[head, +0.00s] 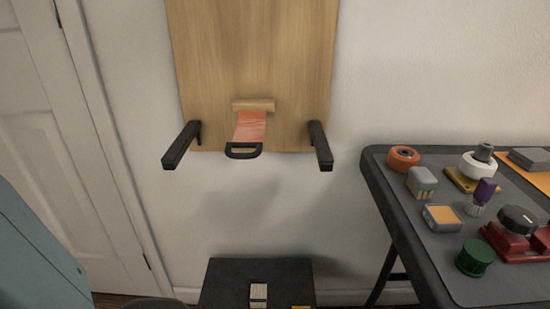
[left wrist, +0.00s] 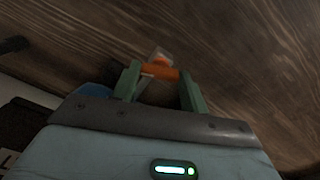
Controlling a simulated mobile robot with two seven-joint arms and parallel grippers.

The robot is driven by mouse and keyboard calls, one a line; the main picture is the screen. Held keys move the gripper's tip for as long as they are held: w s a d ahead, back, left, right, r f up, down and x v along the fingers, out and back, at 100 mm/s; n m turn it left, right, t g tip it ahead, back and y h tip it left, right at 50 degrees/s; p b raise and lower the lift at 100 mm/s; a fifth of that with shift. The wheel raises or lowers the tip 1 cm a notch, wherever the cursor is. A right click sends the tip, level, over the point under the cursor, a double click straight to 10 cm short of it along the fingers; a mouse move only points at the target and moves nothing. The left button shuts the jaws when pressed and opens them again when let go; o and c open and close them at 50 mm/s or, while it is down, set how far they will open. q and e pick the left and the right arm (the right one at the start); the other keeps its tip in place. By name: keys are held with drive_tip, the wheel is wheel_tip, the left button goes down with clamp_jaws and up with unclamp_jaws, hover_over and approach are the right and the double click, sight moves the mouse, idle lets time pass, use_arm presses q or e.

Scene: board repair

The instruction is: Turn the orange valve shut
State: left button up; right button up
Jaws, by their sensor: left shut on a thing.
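In the left wrist view, the orange valve (left wrist: 159,72) is a short orange bar lying across between the two green fingers of my left gripper (left wrist: 158,80). The fingers are shut on it, one at each end. A pale piece (left wrist: 160,54) shows just behind the bar, against brown wood. How far the valve is turned cannot be told. Neither the valve nor my left gripper can be made out in the head view. My right gripper is in neither view.
In the head view, a wooden board (head: 215,60) on the wall carries an orange strip (head: 250,125) with a black handle (head: 243,151), between two black arms. A dark table (head: 470,287) with several parts stands at right. A black box (head: 225,280) stands below.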

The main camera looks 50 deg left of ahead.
use_arm(q)
drive_tip(key=shift+r+m+p, duration=0.1)
drive_tip(key=shift+m+p, duration=0.45)
drive_tip(key=shift+m, duration=1.75)
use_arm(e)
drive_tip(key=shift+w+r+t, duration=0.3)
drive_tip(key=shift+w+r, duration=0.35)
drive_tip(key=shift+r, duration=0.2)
use_arm(q)
drive_tip(key=o, duration=1)
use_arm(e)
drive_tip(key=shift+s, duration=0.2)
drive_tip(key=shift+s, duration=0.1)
